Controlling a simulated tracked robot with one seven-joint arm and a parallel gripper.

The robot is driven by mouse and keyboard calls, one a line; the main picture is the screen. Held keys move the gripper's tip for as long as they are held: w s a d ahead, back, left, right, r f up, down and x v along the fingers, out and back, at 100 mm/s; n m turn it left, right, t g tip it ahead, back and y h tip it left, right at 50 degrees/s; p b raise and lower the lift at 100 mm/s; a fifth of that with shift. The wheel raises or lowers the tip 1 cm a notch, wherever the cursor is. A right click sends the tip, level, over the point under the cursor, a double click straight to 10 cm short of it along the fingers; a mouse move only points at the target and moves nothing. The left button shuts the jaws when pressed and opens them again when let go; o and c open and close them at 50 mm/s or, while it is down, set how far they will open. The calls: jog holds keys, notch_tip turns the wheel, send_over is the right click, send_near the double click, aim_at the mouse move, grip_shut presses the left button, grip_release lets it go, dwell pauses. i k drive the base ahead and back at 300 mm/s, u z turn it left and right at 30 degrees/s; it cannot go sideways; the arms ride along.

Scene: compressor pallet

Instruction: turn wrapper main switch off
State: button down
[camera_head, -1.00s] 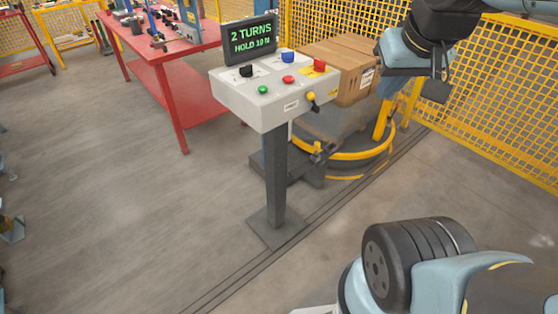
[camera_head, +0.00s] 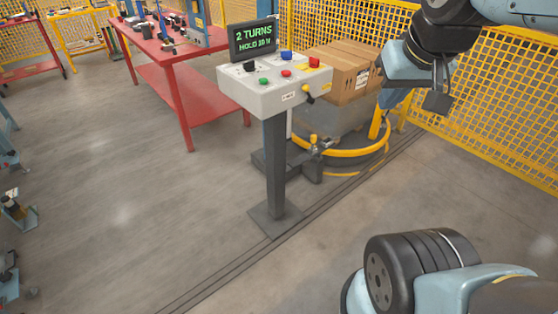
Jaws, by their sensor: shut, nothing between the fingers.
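The grey control box (camera_head: 259,98) stands on a dark post in the middle of the head view, with a lit display (camera_head: 253,40) reading "2 TURNS" at its back. Its top carries a black knob (camera_head: 250,66), a blue knob (camera_head: 286,56), a red knob (camera_head: 314,62) by a yellow plate, a green button (camera_head: 263,81) and a red button (camera_head: 286,73). A yellow and black switch (camera_head: 308,90) sits on the front right edge. Switch labels and positions are too small to read. My gripper (camera_head: 436,103) is shut and empty, right of the box and apart from it.
A cardboard box (camera_head: 345,72) sits behind the controls, above a yellow ring guard (camera_head: 352,153). Yellow mesh fencing (camera_head: 490,120) runs along the right. A red workbench (camera_head: 190,88) stands at the back left.

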aim_at(314, 62)
jog(key=z, duration=1.05)
jog(key=i, duration=1.8)
jog(key=u, duration=2)
jog(key=k, duration=0.65)
jog(key=u, duration=0.1)
